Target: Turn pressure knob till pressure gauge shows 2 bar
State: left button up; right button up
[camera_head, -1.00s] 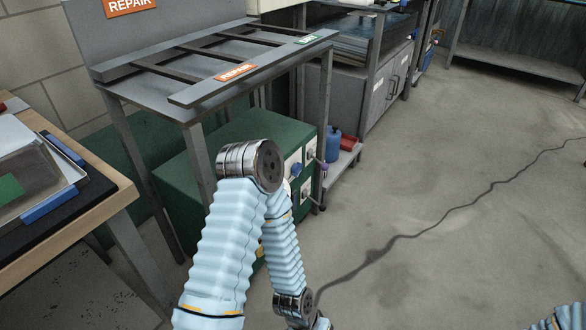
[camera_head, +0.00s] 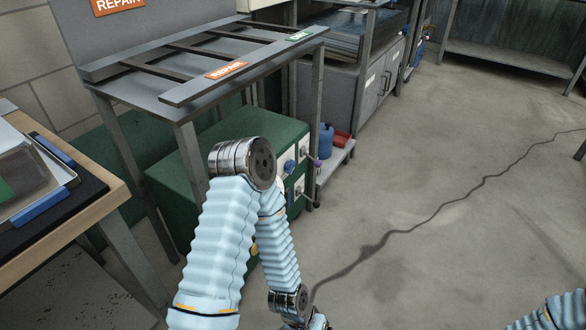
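A green cabinet-like machine (camera_head: 225,138) stands under the grey repair table. A pale round part, perhaps a gauge, is partly hidden behind my arm. I cannot tell which part is the pressure knob, and no gauge reading is legible. My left arm, in a pale blue sleeve, rises in front of the machine and bends down to the bottom edge, where its gripper is out of view. Only a sleeve of my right arm shows at the lower right.
The grey repair table (camera_head: 175,108) with slatted top stands over the machine. A wooden workbench (camera_head: 112,198) with trays is at the left. A low cart (camera_head: 334,160) holds a blue container (camera_head: 325,140).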

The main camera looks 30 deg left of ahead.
aim_at(288, 166)
jog(key=l+u, duration=0.2)
jog(key=u, duration=0.25)
jog(key=l+u, duration=0.2)
jog(key=u, duration=0.25)
jog(key=k+l+u, duration=0.1)
jog(key=u, duration=0.35)
jog(key=l, duration=0.1)
